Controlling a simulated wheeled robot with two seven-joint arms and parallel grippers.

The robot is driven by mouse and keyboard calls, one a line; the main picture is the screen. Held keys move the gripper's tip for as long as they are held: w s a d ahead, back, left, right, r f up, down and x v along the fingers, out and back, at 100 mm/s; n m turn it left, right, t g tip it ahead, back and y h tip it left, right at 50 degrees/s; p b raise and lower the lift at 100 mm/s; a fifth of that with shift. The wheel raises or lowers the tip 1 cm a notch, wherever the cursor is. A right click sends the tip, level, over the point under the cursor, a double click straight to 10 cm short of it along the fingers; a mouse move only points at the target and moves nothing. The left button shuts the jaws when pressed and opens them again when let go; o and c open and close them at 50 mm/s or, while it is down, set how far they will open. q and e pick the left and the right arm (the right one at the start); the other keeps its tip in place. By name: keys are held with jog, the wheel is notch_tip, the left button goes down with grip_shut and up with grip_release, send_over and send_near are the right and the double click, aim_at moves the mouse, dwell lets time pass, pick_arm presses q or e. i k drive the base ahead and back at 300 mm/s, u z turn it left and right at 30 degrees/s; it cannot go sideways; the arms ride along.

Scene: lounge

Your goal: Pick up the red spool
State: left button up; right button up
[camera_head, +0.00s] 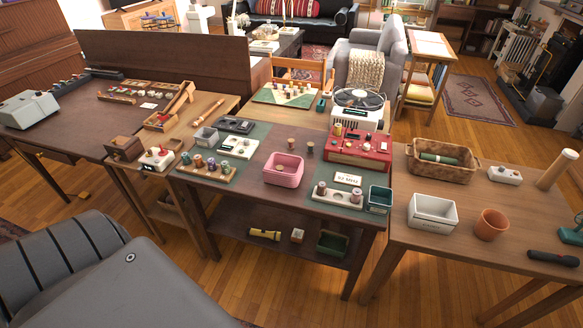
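Several small spools stand on the middle table (256,208). A wooden rack (205,173) at its left holds several spools in dark green, purple and brownish tones. Two loose spools, a brownish one (291,144) and a darker one (310,149), stand behind the pink bin (283,170). Two dark reddish-brown spools, a left one (321,189) and a right one (357,195), sit on a pale tray (338,199) at the front right. They are too small for me to tell for sure which is the red spool. Neither of my grippers is in view.
A green bin (379,199) is by the right edge. The right table holds a white box (432,213), a terracotta pot (491,225) and a wicker basket (443,162). A shelf runs below the middle table.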

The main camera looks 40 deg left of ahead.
aim_at(290, 146)
jog(key=z, duration=2.45)
jog(key=k, duration=1.55)
jog(key=u, duration=1.75)
jog(key=i, duration=0.5)
jog(key=u, duration=0.1)
